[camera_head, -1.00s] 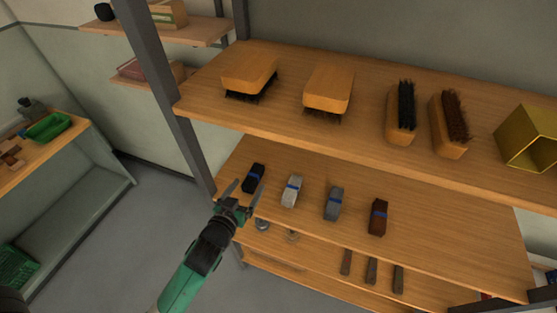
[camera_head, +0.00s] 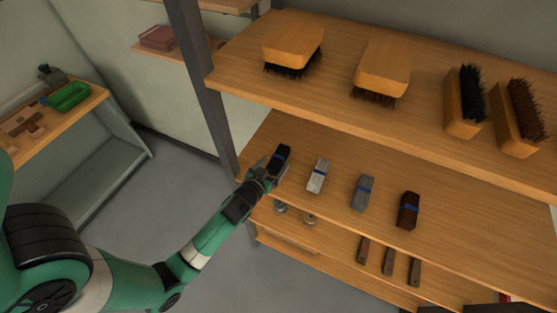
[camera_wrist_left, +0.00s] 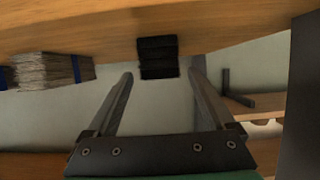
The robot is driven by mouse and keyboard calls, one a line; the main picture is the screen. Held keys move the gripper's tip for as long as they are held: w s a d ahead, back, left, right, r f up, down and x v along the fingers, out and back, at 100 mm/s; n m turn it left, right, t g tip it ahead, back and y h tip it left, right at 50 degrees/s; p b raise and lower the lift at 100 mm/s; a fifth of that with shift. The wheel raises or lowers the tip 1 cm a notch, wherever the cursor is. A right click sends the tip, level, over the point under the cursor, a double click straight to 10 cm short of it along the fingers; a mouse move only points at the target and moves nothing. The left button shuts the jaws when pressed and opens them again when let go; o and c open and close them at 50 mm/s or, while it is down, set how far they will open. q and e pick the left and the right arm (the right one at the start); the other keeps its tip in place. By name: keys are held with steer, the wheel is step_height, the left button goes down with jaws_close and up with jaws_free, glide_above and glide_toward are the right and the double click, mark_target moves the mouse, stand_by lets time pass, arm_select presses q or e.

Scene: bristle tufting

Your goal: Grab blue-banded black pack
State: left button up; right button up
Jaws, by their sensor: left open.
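The black pack (camera_head: 280,157) with a blue band lies at the left end of the middle shelf. My left gripper (camera_head: 268,170) is open at that end of the shelf, right by the pack's near end. In the left wrist view, the black pack (camera_wrist_left: 158,56) shows beyond and between the tips of the open fingers (camera_wrist_left: 160,88), with a gap on either side. Its blue band is not visible there. My right gripper is in neither view.
Right of it on the middle shelf (camera_head: 445,205) lie a light grey pack (camera_head: 317,177), a grey pack (camera_head: 363,193) and a brown pack (camera_head: 408,210), all blue-banded. The upper shelf (camera_head: 330,85) with brushes overhangs behind. A shelf post (camera_head: 207,90) stands to the left.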

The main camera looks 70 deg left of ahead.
mark_target(279, 156)
arm_select(q)
steer(key=x, duration=0.5)
jaws_close()
steer(key=shift+s, duration=0.1)
steer(key=shift+r, duration=0.15)
step_height(279, 156, up, 3)
steer(key=shift+r+p, duration=0.2)
steer(key=shift+p, duration=0.1)
steer(key=d+r+p, duration=0.8)
steer(key=d+r, duration=0.1)
steer(key=d, duration=0.5)
steer(key=shift+s+r+p, duration=0.2)
steer(key=shift+s+p, duration=0.15)
steer(key=shift+s, duration=0.1)
